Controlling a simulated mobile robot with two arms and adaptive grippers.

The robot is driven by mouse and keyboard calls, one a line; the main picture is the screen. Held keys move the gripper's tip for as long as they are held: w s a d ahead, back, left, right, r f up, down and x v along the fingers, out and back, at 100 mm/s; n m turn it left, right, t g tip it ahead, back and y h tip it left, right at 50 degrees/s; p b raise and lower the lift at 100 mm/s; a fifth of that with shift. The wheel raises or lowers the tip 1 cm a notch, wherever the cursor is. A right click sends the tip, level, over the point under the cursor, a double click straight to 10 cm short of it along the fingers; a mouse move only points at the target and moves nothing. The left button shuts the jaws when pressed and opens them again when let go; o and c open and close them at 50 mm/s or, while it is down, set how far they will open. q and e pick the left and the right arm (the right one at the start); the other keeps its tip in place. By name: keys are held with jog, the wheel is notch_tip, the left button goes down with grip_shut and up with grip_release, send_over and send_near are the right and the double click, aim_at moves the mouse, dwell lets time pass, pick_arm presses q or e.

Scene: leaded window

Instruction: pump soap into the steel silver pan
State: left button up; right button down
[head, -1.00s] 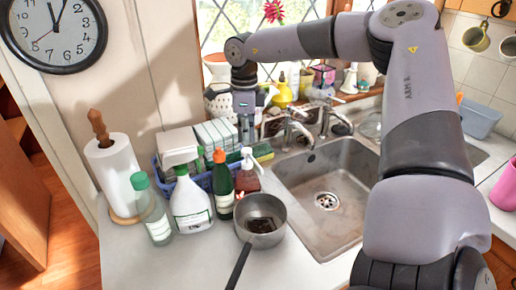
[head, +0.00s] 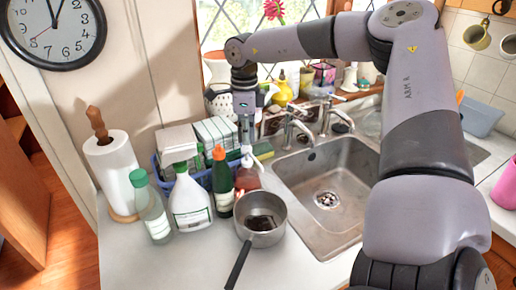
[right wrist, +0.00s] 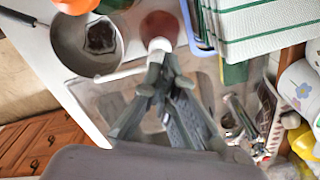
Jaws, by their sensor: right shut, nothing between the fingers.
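The steel pan (head: 278,229) stands on the counter left of the sink, with a dark patch inside and its handle toward the front. It also shows in the right wrist view (right wrist: 68,45). The red soap bottle (head: 247,180) with a white pump stands upright behind the pan; the wrist view shows it from above (right wrist: 159,24). My right gripper (head: 246,146) is shut and empty, pointing down just above the white pump head. In the wrist view its fingertips (right wrist: 160,80) overlap the pump's edge; contact is hard to tell. My left gripper is out of view.
A green bottle with an orange cap (head: 222,185), a white spray bottle (head: 189,205) and a clear bottle (head: 152,212) crowd the soap's left. A blue basket (head: 163,178) stands behind. The sink (head: 340,220) is to the right, with taps (head: 297,130) near my gripper.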

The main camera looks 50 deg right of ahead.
jog(key=shift+f+b, duration=1.1)
jog(key=shift+f, duration=0.25)
jog(key=shift+s, duration=0.1)
jog(key=shift+r, duration=0.15)
jog(key=shift+r+p, duration=0.8)
jog(key=shift+r, duration=0.75)
notch_tip(320, 180, up, 6)
jog(key=p, duration=0.3)
jog(key=shift+p, duration=0.3)
